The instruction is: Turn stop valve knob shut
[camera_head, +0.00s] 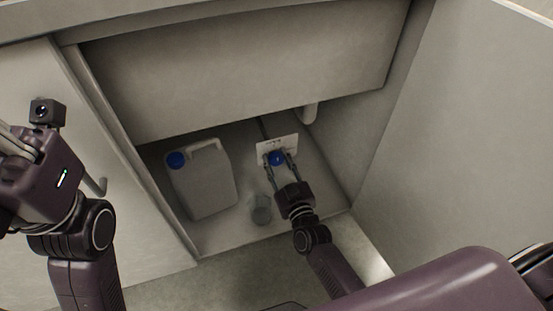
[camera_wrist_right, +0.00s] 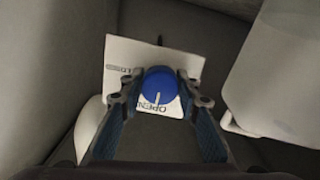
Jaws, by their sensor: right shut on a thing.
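A round blue stop valve knob (camera_head: 276,158) sits in front of a white label plate (camera_head: 283,144) inside the cabinet. In the right wrist view the knob (camera_wrist_right: 159,86) has a white pointer line toward the lower edge, close to the word OPEN on the plate (camera_wrist_right: 125,54). My right gripper (camera_head: 279,160) reaches into the cabinet and is shut on the knob, one finger on each side. My left gripper (camera_head: 12,150) is at the left edge, partly cut off, well away from the knob; its fingertips do not show clearly.
A white jug (camera_head: 203,183) with a blue cap stands left of the knob on the cabinet floor. A small clear container (camera_head: 261,210) stands near my right gripper. Cabinet walls and an upper panel (camera_head: 240,65) bound the space; an open door (camera_head: 460,130) is at right.

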